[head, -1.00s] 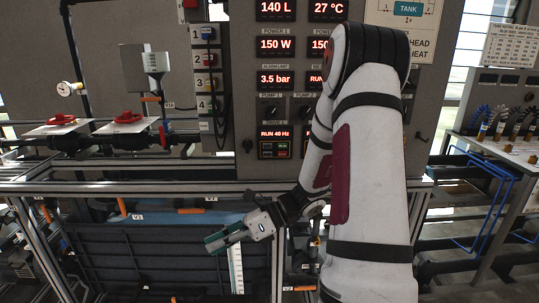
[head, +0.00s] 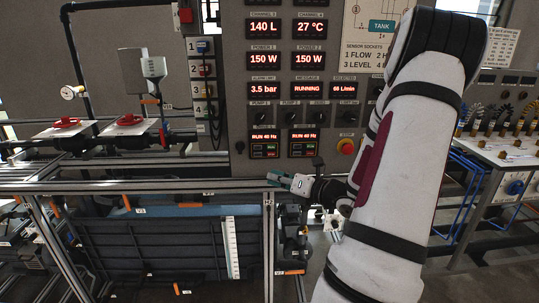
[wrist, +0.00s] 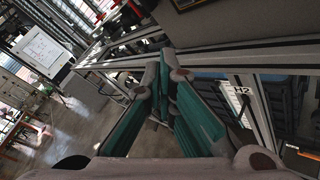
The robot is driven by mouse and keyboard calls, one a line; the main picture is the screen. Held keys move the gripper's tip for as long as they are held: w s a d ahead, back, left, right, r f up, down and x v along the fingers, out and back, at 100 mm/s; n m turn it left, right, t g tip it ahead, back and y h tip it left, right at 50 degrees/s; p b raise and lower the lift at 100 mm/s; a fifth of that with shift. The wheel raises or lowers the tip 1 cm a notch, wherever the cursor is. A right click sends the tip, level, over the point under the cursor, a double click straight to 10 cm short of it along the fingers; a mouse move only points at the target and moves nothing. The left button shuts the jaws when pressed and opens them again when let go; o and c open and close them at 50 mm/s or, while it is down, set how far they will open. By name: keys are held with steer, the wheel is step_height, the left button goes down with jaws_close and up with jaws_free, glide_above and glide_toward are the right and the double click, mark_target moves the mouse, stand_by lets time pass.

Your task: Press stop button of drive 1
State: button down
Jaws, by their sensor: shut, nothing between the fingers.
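Drive 1 (head: 264,144) is the left of two small black drive units low on the grey control panel; its red display reads RUN 40 Hz. Small green and red buttons show below the display, too small to read clearly. Drive 2 (head: 303,144) is beside it on the right, with a like display. My gripper (head: 272,179) is shut and empty, with green fingers, below drive 1 in the picture and apart from it. Its closed fingers also show in the wrist view (wrist: 168,74), where I cannot make out the drive buttons.
A metal frame rail (head: 130,187) runs across in front, near my gripper's height. A red emergency knob (head: 346,146) on a yellow base is right of the drives. Numbered sockets with cables (head: 203,85) are left of the displays. Two red-handled valves (head: 129,120) stand farther left.

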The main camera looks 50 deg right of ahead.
mark_target(271, 154)
steer(key=shift+w+d+b, duration=0.3)
steer(key=shift+w+d, duration=1.15)
steer(key=shift+d, duration=0.25)
steer(key=shift+w+d+b, duration=0.25)
steer(key=shift+w+d, duration=1.15)
steer(key=shift+d, duration=0.25)
steer(key=shift+w+d, duration=0.1)
steer(key=shift+w+d, duration=0.15)
steer(key=shift+d, duration=0.05)
steer(key=shift+w+d, duration=0.25)
steer(key=shift+d, duration=0.05)
steer(key=shift+a, duration=0.1)
steer(key=shift+s+a+p, duration=0.4)
steer(key=shift+s+a, duration=0.1)
steer(key=shift+a, duration=0.05)
stand_by(0.3)
